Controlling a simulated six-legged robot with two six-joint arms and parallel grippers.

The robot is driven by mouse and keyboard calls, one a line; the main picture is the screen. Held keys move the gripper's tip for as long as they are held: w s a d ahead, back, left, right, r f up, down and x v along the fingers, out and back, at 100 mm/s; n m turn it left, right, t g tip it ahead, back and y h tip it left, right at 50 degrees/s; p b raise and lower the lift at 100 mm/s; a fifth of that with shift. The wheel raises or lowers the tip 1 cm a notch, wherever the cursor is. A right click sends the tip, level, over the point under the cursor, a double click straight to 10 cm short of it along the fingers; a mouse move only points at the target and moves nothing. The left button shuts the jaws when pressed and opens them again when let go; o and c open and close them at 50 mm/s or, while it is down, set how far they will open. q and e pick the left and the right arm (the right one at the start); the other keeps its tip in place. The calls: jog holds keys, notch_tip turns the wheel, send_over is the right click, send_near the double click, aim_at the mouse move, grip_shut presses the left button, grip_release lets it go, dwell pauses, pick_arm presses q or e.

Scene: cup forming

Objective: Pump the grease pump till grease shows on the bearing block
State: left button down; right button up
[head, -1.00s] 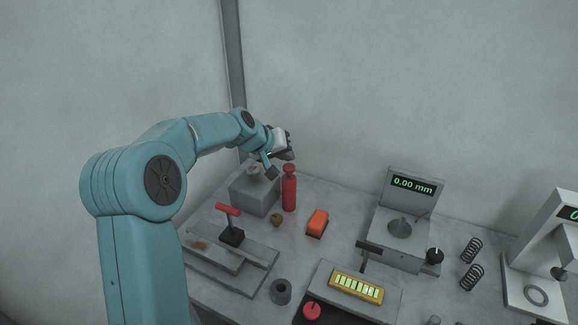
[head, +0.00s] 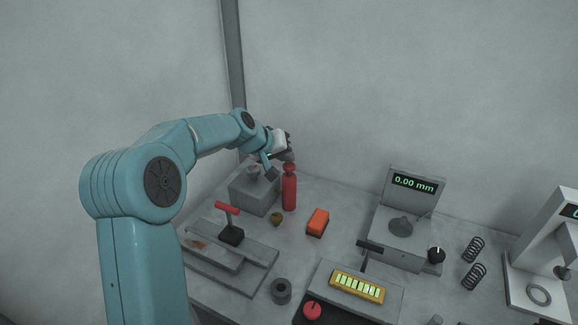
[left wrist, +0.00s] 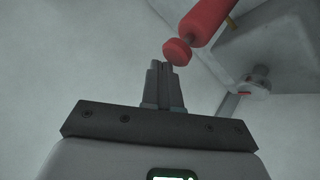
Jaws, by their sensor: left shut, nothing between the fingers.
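The grease pump is most likely the red cylinder (head: 289,191) with a round red cap, upright on the bench beside a grey block. The grey block (head: 250,194), with a short round part on top, is probably the bearing block; I make out no grease on it. My left gripper (head: 289,156) is just above the red cap and partly covers the block's top. In the left wrist view my closed, empty fingers (left wrist: 165,70) are close to the red cap (left wrist: 177,52); I cannot tell whether they touch. My right gripper is out of view.
A small brass piece (head: 276,219) and an orange block (head: 318,222) lie in front. A grey fixture with a red-handled lever (head: 229,210) stands front left. A gauge reading 0.00 mm (head: 414,184) and springs (head: 473,262) are to the right. Walls close off the back and left.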

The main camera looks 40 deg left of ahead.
aim_at(286, 166)
pick_arm(q)
jog(key=shift+f+b, duration=1.2)
jog(key=shift+f, duration=0.1)
dwell(0.9)
jog(key=shift+r+p, duration=1.2)
jog(key=shift+r, duration=0.5)
notch_tip(286, 166, up, 5)
jog(key=p, duration=0.4)
